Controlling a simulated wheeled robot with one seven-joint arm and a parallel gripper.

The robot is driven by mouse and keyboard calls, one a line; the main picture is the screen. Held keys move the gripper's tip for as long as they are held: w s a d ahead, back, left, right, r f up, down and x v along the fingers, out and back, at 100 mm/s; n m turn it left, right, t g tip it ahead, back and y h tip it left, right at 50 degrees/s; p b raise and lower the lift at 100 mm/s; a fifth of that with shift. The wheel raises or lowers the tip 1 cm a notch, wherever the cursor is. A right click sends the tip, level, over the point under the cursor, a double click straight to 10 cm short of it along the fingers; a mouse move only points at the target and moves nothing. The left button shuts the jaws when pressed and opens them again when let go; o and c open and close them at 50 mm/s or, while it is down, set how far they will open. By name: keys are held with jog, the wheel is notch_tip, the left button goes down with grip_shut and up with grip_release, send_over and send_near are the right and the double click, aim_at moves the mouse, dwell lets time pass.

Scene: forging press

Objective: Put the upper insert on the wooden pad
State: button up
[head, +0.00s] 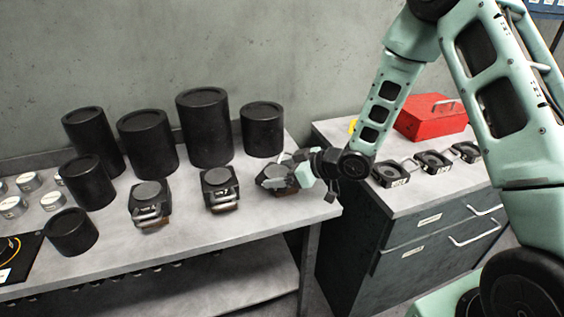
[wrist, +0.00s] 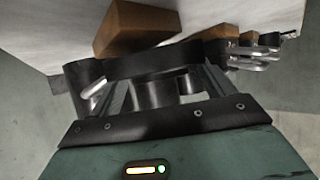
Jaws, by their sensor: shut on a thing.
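The upper insert (head: 272,177) is a dark block with a round grey top, at the right end of the left bench. My gripper (head: 297,172) is shut on it from the right and partly covers it. In the wrist view the dark insert (wrist: 150,62) lies between the fingers of my gripper (wrist: 148,92). The wooden pad (wrist: 150,26) is a brown block right against the insert in that view. I cannot tell whether the insert rests fully on it. In the head view the pad is mostly hidden.
Two similar inserts with handles, one (head: 150,202) and another (head: 220,188), stand to the left on brown pads. Black cylinders (head: 204,128) stand behind. The right cabinet holds a red toolbox (head: 428,118) and hollow dark inserts (head: 390,173). A gap separates bench and cabinet.

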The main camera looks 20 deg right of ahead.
jog(key=shift+f, duration=0.45)
jog(key=shift+f, duration=0.1)
jog(key=o, duration=2)
jog(key=shift+f, duration=0.15)
